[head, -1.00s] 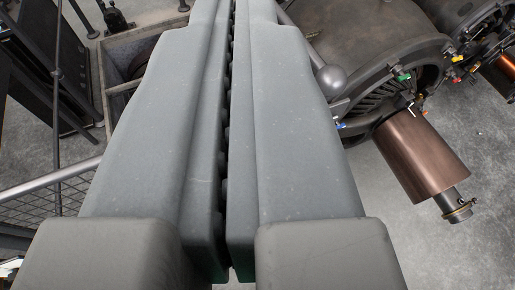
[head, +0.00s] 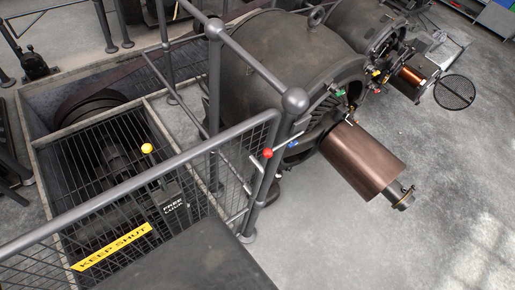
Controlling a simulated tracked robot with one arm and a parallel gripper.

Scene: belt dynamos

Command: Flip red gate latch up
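The red latch knob (head: 267,153) is a small red ball at the gate post, right of the middle of the head view. A thin pale rod seems to meet it from the upper right; the latch's exact angle is hard to tell. The grey mesh gate (head: 120,200) carries a yellow "KEEP SHUT" sign (head: 112,247). Its right end is close to the railing post (head: 290,120), and I cannot tell if they touch. My gripper is not in this view, so its distance from the latch does not show.
A yellow-knobbed lever (head: 147,149) with a "FREE / LOCK" plate (head: 174,207) stands behind the gate. A dynamo (head: 275,65) with a copper-brown cylinder (head: 362,160) lies beyond the railing. A dark flat surface (head: 190,262) is at the bottom. Bare concrete floor is at right.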

